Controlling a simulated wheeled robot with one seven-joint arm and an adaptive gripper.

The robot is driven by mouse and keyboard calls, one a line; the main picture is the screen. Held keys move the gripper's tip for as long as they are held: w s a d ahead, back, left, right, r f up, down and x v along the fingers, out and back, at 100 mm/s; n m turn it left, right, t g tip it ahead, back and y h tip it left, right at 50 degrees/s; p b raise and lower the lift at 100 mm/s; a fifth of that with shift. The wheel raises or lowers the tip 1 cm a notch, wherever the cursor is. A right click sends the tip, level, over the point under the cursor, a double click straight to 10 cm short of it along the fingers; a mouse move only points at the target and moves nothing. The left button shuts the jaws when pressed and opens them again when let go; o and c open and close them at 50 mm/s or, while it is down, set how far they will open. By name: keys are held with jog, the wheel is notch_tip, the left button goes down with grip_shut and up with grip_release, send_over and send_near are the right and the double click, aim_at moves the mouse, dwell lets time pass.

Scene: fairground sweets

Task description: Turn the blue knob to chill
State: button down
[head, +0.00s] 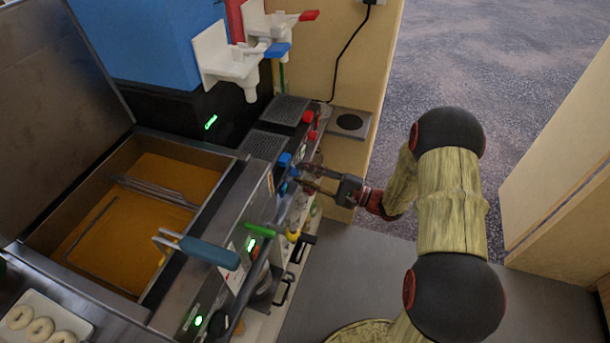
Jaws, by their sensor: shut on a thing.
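The blue knob (292,173) is small in the head view, on the front panel of the counter, below a blue button-like part (284,160). My gripper (299,177) reaches in from the right, with its dark fingers around the knob and shut on it. The fingers partly cover the knob. Its pointer and the chill mark are too small to read.
Red controls (308,117) sit farther back on the same panel. White dispenser taps with a blue lever (277,50) and a red lever (309,15) hang above.

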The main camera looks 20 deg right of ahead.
jog(key=c, duration=1.5)
grip_release()
